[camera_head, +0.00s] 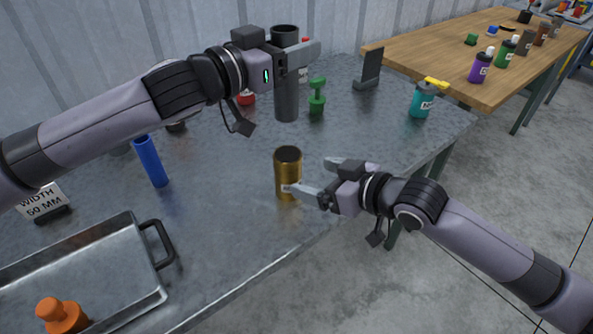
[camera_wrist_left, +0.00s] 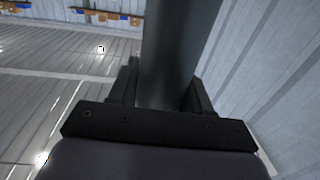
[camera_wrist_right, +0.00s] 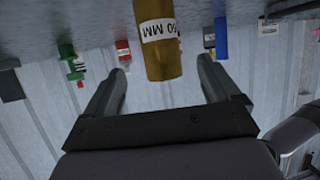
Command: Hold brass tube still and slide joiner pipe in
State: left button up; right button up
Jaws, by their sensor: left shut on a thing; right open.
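The brass tube (camera_head: 288,175) stands upright on the grey metal table. In the right wrist view the brass tube (camera_wrist_right: 158,52) carries a label that reads 60 MM. My right gripper (camera_head: 309,174) is open at the tube's right side, with one finger across its front in the head view. My left gripper (camera_head: 297,58) is shut on a dark grey pipe, the joiner pipe (camera_head: 286,100), held upright behind the brass tube. The joiner pipe (camera_wrist_left: 178,50) fills the middle of the left wrist view. Whether its lower end clears the table is hard to tell.
A blue tube (camera_head: 151,161) stands left of the brass tube. A green part (camera_head: 317,97) stands right of the joiner pipe, and a teal bottle (camera_head: 422,101) near the right edge. A metal tray (camera_head: 150,290) lies front left. The table around the brass tube is clear.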

aim_at(287, 170)
jog(key=x, duration=0.9)
jog(key=shift+w+a, duration=0.2)
jog(key=shift+a, duration=0.05)
jog(key=c, duration=1.1)
